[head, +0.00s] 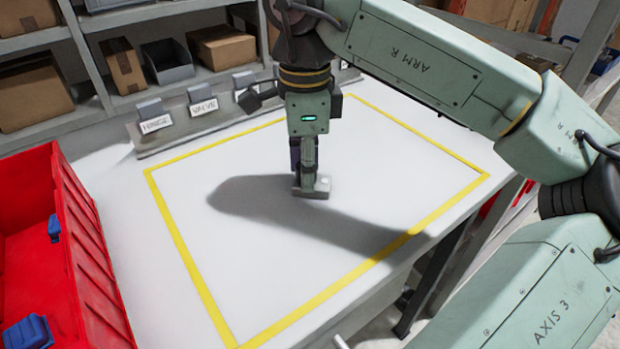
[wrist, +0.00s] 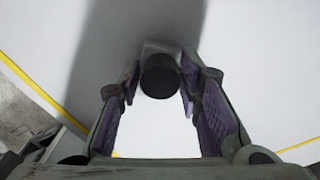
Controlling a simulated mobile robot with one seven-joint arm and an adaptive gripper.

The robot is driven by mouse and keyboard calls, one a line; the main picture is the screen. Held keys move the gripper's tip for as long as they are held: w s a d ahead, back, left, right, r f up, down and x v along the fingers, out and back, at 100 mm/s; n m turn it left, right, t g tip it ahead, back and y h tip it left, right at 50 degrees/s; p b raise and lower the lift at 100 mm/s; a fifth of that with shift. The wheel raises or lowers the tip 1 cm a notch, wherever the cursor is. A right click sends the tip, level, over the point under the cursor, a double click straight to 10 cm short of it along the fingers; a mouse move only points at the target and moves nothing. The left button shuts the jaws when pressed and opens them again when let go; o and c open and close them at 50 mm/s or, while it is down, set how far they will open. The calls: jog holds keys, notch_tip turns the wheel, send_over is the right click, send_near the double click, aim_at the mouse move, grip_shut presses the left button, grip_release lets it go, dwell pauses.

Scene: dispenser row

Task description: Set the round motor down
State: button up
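The round motor (wrist: 159,78) shows in the wrist view as a dark cylinder with a grey block-like part behind it. It sits between the two fingertips of my gripper (wrist: 160,84), which close in on it from both sides with hardly any gap. In the head view my gripper (head: 308,172) points straight down inside the yellow outline. The motor's grey part (head: 318,188) shows below the fingers, at or just above the white table top (head: 240,230). Whether it bears on the table is hard to tell.
A red bin (head: 95,270) with blue clips stands at the left. Behind the outline runs a row of labelled dispensers (head: 155,122), with HINGE and VALVE readable. Shelves with cardboard boxes (head: 122,65) and a grey bin (head: 168,62) stand further back. The table inside the yellow outline is otherwise clear.

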grip_shut()
jog(key=shift+r, duration=0.1)
dwell(0.3)
